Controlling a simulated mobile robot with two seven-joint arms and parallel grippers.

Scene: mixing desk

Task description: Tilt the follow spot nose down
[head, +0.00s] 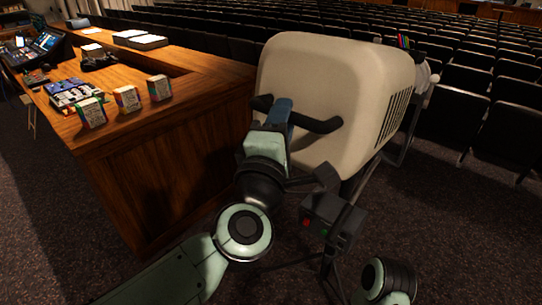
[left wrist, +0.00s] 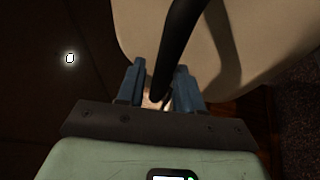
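The follow spot (head: 330,75) is a large cream housing with a slatted vent on its right side, standing to the right of the desk. A black handle bar (head: 322,125) sticks out from its near end. My left gripper (head: 281,110) is at the left part of this bar, its blue fingers overlapping it. In the left wrist view the bar (left wrist: 178,40) runs between the two fingers (left wrist: 158,75), with a gap showing beside the left finger, so the gripper looks open around it. The cream housing (left wrist: 265,40) fills the upper right there. My right gripper is out of view.
A wooden desk (head: 170,165) stands at left, with small boxes (head: 127,98), and a mixing console (head: 40,50) at its far end. A black control box (head: 333,218) with red and green buttons sits below the spot. Rows of dark seats (head: 480,75) lie behind.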

